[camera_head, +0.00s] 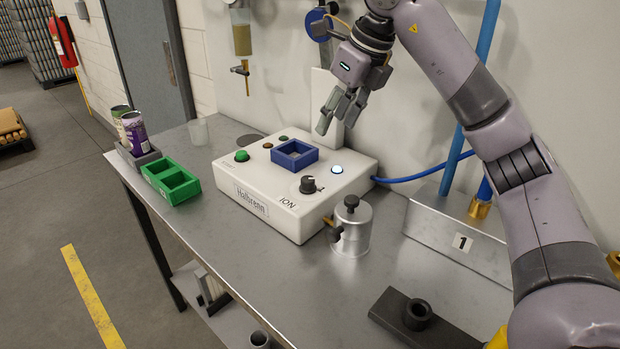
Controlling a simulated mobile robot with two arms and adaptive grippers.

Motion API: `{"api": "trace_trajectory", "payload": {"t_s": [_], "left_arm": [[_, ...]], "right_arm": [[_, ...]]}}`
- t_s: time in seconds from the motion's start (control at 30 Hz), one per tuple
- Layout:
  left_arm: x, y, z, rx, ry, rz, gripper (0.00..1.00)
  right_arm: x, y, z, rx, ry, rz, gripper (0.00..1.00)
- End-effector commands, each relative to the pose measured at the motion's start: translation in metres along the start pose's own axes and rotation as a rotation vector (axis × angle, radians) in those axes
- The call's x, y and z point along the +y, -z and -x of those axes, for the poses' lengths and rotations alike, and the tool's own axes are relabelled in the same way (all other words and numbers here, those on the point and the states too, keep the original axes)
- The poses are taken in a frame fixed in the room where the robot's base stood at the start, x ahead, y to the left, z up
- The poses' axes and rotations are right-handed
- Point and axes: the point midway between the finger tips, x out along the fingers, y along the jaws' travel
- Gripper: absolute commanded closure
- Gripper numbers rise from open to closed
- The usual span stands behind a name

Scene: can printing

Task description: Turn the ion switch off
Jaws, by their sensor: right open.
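The white Holbrenn box (290,212) sits on the metal table. Its ion switch (308,184) is a black knob on the top, near the front right corner, beside the ION label. A white-blue light (337,169) is lit behind the knob. A blue square holder (295,154) and a green button (241,156) are also on top. My right gripper (337,113) hangs above the back of the box, open and empty, apart from the knob. My left gripper is out of view.
A metal canister (350,228) stands close to the box's front right. A green tray (171,183) and a grey holder with two cans (133,132) stand at left. A plate marked 1 (459,243) and a dark block (413,322) are at right. The table's front middle is clear.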

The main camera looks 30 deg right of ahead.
Motion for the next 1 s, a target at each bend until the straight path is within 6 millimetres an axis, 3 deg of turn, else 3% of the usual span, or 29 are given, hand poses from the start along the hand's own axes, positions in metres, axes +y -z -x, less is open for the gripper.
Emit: {"api": "trace_trajectory", "payload": {"t_s": [0.6,0.8,1.0], "left_arm": [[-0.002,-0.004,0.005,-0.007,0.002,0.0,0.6],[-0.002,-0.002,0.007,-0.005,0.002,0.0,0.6],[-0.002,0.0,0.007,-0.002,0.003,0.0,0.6]], "right_arm": [[0.003,0.0,-0.127,0.003,-0.006,0.004,0.54],[0.002,0.0,-0.155,0.001,-0.005,0.003,0.54],[0.003,0.0,-0.165,-0.001,-0.004,0.004,0.54]]}}
